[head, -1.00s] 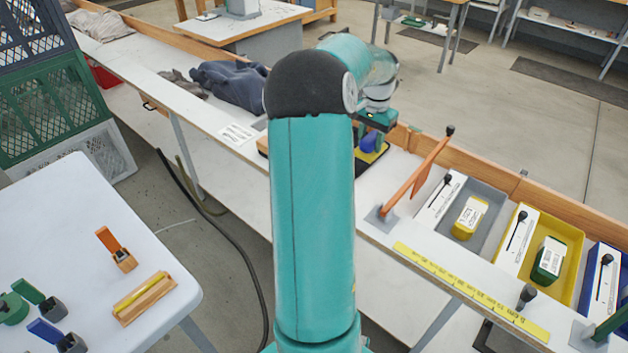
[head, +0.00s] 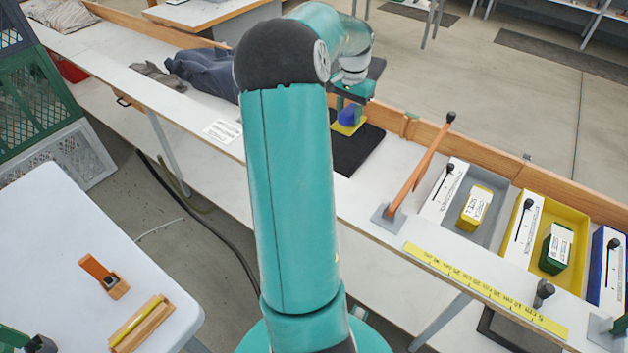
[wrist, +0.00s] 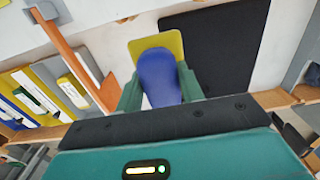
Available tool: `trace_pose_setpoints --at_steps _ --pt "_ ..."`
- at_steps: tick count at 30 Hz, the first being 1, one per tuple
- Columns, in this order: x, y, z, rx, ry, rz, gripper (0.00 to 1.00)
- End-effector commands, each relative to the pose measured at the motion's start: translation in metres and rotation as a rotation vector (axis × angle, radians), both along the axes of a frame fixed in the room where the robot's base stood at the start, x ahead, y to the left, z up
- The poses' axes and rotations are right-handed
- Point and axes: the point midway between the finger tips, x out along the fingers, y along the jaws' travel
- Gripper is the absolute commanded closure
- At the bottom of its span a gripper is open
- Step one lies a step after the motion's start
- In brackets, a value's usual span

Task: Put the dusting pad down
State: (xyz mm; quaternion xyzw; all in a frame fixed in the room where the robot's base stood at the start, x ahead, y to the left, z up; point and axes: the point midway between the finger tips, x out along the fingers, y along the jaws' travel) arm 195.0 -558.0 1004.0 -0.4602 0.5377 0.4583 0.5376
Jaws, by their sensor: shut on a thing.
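My gripper (head: 350,108) is shut on the blue handle (wrist: 159,80) of the dusting pad, one finger on each side of it. The pad's yellow flat part (head: 347,130) shows below the handle in the head view. In the wrist view the yellow part (wrist: 158,43) lies just beyond the fingertips, beside and partly over the edge of a black mat (wrist: 215,45). In the head view the black mat (head: 356,152) lies on the bench under and in front of the pad. I cannot tell whether the pad touches it.
An orange lever (head: 422,168) with a black knob stands right of the mat. Grey (head: 494,235) and yellow (head: 584,240) trays follow further right. A wooden rail edges the bench's back. Dark cloth (head: 203,72) lies left. White bench between mat and lever is clear.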

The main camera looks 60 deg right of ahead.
Motion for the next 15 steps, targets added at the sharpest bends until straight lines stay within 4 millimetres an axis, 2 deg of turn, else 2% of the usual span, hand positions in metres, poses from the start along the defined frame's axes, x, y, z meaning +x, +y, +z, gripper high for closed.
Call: trace_pose_setpoints --at_steps 5,15 --pt "0.0 0.013 -0.004 0.0 -0.002 0.001 0.95" --pt "0.009 0.086 -0.037 0.001 -0.001 0.003 0.95"
